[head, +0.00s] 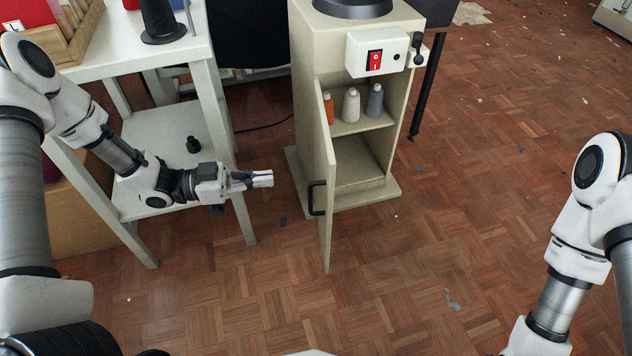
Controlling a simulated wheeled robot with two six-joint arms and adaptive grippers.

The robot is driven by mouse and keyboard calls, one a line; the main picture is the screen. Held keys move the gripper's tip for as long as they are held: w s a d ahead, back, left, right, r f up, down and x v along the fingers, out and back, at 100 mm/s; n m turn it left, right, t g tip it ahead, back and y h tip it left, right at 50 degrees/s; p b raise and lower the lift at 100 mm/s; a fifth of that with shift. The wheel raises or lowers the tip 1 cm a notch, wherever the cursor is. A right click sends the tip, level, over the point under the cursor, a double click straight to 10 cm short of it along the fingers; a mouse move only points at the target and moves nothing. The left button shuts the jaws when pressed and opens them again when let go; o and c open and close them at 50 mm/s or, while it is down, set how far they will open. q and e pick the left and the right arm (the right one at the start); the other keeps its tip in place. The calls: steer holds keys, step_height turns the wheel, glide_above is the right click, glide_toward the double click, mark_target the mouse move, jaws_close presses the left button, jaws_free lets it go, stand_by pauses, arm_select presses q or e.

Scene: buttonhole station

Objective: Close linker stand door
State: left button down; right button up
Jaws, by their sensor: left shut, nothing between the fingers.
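The linker stand (307,62) is a beige cabinet in the upper middle of the head view. Its door (327,165) is hinged at the left side of the opening and stands wide open, swung out toward me. A black bar handle (317,198) is on the door's left-hand face. My left gripper (268,179) is shut and empty. It points right, to the left of the door and apart from the handle. My right arm comes in at the right edge, and its gripper is out of the picture.
Inside the stand, an orange, a white and a grey cone (375,101) stand on a shelf. A control box with a red switch (375,61) is above. A white table (190,55) with a lower shelf stands at left, close to my left arm. The parquet floor right of the door is mostly clear.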

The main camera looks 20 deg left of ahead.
mark_target(329, 174)
arm_select(q)
steer(key=b+x, duration=0.2)
steer(key=x, duration=0.3)
steer(key=b+x, duration=0.2)
steer(key=x, duration=0.3)
steer(key=shift+d+f, duration=0.1)
steer(key=shift+f, duration=0.15)
steer(key=shift+w+d+r+b, duration=0.15)
steer(key=shift+d+b, duration=0.15)
steer(key=shift+d, duration=0.15)
